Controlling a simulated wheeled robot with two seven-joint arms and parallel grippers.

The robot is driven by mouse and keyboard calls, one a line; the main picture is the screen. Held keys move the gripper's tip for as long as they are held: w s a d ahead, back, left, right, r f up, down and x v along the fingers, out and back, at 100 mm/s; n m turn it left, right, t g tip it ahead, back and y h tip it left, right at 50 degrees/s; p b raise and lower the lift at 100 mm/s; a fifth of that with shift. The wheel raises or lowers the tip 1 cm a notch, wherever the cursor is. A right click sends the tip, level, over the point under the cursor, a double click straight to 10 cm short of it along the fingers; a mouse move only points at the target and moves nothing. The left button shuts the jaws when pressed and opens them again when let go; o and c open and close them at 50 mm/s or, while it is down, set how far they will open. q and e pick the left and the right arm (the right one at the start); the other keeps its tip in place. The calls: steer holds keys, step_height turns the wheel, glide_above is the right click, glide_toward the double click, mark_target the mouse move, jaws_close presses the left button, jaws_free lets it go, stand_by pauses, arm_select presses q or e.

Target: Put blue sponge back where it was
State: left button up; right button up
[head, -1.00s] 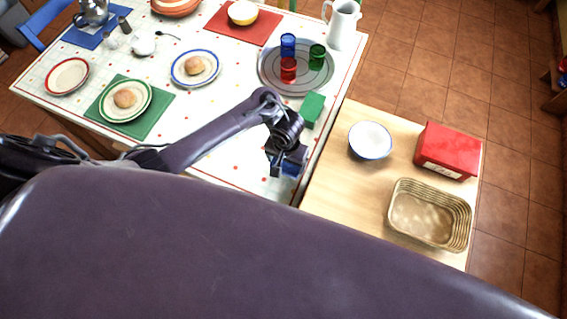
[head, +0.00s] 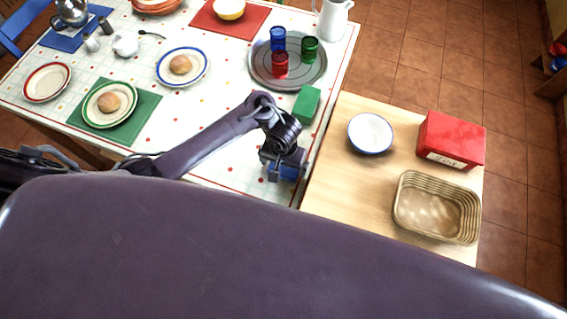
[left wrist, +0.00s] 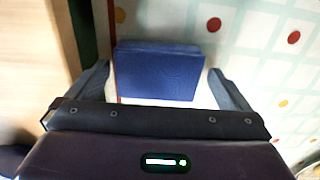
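The blue sponge (head: 284,173) lies near the right edge of the dotted tablecloth, partly hidden under my left gripper in the head view. My left gripper (head: 287,168) is right over it. In the left wrist view the blue sponge (left wrist: 158,72) sits between the two spread fingers of the left gripper (left wrist: 160,85), with a visible gap on each side. The left gripper is open and holds nothing. A green sponge (head: 307,104) lies farther up along the same table edge. My right gripper is not in view.
A round grey tray (head: 260,75) holds blue, red and green glasses. A wooden counter (head: 335,190) to the right bears a white bowl (head: 370,133), a red box (head: 452,140) and a wicker basket (head: 437,207). Plates with buns (head: 181,65) stand at the left.

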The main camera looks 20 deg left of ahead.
mark_target(283, 167)
arm_select(q)
steer(key=shift+r, duration=0.3)
step_height(283, 167, up, 12)
steer(key=p, duration=0.9)
steer(key=shift+p, duration=0.4)
steer(key=shift+s+f, duration=0.1)
steer(key=shift+f, duration=0.1)
